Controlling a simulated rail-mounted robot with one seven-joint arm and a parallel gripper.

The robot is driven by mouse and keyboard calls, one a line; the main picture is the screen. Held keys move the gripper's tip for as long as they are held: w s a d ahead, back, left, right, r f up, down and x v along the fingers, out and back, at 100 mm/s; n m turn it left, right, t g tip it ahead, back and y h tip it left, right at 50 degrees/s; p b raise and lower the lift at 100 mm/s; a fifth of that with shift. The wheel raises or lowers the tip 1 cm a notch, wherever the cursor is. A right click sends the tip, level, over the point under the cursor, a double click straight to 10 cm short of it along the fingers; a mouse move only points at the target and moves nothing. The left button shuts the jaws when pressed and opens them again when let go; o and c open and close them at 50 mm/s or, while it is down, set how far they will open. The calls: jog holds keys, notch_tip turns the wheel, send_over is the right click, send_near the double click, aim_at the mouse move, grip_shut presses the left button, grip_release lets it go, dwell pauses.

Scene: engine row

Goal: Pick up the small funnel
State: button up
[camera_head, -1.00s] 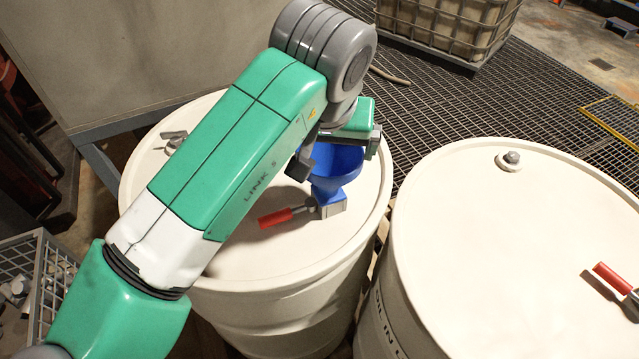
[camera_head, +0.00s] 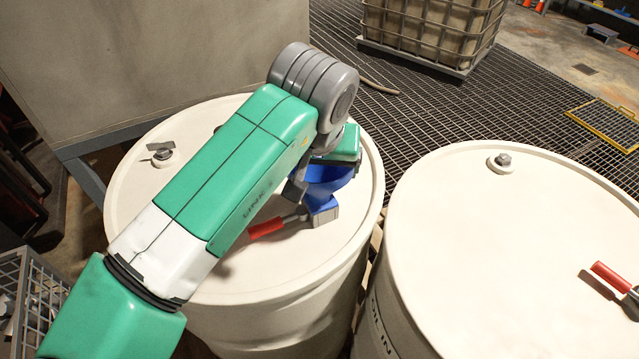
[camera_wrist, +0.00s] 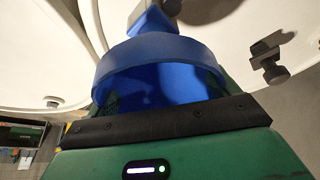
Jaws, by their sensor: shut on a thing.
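The small funnel (camera_head: 328,186) is blue, with a wide bowl and a narrower blue part below it. It is over the left drum's lid, beside a red-handled valve (camera_head: 267,228). My gripper (camera_head: 318,168) is at the bowl's upper part and shut on the funnel; my own arm partly hides the grip. In the wrist view the funnel's rim and bowl (camera_wrist: 165,55) fill the middle, with the narrow end pointing up the picture. Whether the narrow end touches the valve or lid is hard to tell.
The left cream drum (camera_head: 290,270) stands close beside a right cream drum (camera_head: 480,250), which has its own red-handled valve (camera_head: 612,277). A bung (camera_head: 162,153) rises from the left lid. A caged tank (camera_head: 435,30) stands behind on dark grating (camera_head: 400,110).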

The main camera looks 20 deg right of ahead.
jog(key=s+a+r+p, duration=0.1)
jog(key=s+a+r, duration=0.1)
jog(key=s, duration=0.5)
jog(key=s+a+r+p, duration=0.2)
jog(key=s+a+r, duration=0.1)
jog(key=s, duration=0.5)
jog(key=shift+a, duration=0.35)
